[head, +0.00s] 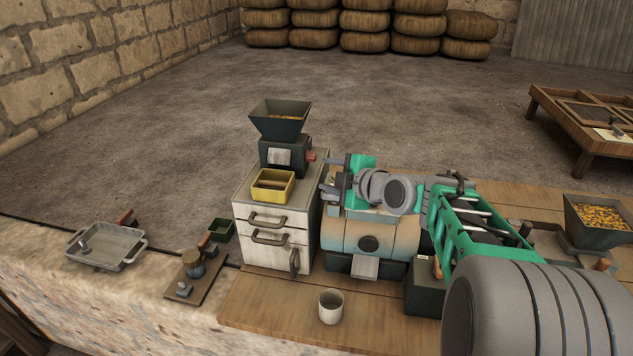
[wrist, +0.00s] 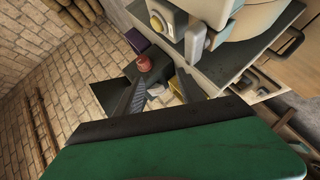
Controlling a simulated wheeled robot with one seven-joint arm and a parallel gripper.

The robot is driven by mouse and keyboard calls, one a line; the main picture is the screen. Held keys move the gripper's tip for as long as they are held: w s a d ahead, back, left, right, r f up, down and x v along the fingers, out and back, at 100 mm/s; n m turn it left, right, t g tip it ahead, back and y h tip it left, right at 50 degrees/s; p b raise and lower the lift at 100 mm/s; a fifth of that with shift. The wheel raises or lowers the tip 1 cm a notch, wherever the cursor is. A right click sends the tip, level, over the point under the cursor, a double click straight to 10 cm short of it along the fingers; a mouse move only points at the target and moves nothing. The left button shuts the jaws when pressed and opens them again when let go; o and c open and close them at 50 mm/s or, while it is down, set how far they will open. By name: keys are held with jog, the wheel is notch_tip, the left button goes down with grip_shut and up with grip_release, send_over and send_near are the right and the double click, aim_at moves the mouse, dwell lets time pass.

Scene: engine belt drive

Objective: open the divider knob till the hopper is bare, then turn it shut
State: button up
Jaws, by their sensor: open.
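A dark hopper (head: 280,122) stands on a dark machine body on top of the white drawer cabinet. A little yellow grain (head: 284,117) shows inside it. A red knob (head: 311,155) sticks out from the right side of that body. My gripper (head: 328,176) is open and empty, just right of and slightly below the red knob, apart from it. In the wrist view a red part (wrist: 145,62), which looks like the knob, shows beyond the dark jaw. The knob's exact turn position is too small to tell.
A yellow tray (head: 272,184) sits before the machine on the cabinet (head: 262,222). A rounded tan machine (head: 370,240) stands under my arm. A white cup (head: 331,306) stands in front. Another hopper (head: 598,216), filled with grain, is at right. A metal pan (head: 105,247) lies left.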

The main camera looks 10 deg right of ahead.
aim_at(315, 158)
jog(key=w+n, duration=0.1)
jog(key=w, duration=0.2)
jog(key=w+t+p, duration=0.1)
jog(key=w, duration=0.2)
jog(key=w+a+f+n+y, duration=0.1)
jog(key=w, duration=0.2)
jog(key=shift+w+a+n, duration=0.1)
jog(key=shift+n, duration=0.2)
grip_shut()
